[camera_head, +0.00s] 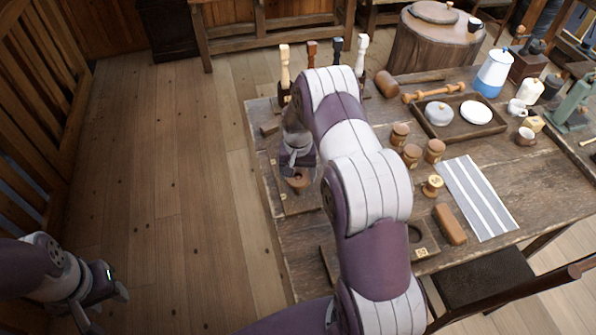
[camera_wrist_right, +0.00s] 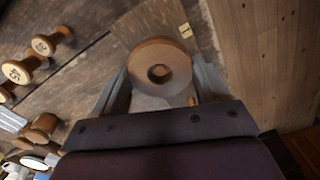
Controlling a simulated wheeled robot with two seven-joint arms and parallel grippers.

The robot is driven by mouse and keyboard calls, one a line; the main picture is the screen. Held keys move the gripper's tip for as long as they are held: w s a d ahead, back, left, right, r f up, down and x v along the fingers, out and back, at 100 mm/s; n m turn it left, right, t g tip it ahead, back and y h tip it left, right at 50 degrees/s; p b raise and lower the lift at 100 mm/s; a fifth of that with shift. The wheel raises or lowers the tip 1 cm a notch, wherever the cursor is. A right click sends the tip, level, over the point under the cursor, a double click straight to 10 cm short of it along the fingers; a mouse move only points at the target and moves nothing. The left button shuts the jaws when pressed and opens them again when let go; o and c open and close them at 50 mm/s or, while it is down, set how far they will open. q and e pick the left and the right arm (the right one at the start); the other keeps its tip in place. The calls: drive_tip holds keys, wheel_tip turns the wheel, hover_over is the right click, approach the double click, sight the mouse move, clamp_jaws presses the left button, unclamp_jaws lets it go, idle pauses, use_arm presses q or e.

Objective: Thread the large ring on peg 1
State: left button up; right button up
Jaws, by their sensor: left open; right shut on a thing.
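A round wooden ring (camera_wrist_right: 160,52) with a dark centre hole sits between the two fingers of my right gripper (camera_wrist_right: 160,88) in the right wrist view. The right gripper is shut on it. In the head view the right gripper (camera_head: 298,158) is over the left side of the table, and the brown ring (camera_head: 298,182) shows just below it, above a dark board (camera_head: 297,205). I cannot make out peg 1; my arm hides part of that area. My left gripper (camera_head: 106,308) is open and empty, away from the table at the lower left.
Several wooden spools (camera_head: 411,155) stand right of my right arm. A striped cloth (camera_head: 478,198), a brown block (camera_head: 449,225) and a tray (camera_head: 463,132) with a white dish lie further right. Several turned posts (camera_head: 311,55) stand at the back edge. The floor at left is clear.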

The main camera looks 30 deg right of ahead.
drive_tip(key=shift+f, duration=0.2)
idle(0.4)
drive_tip(key=shift+f+b, duration=0.5)
drive_tip(key=shift+f, duration=0.05)
drive_tip(key=o, duration=1.1)
drive_tip(key=shift+c, duration=0.2)
wheel_tip(320, 180, up, 10)
drive_tip(key=p, duration=0.7)
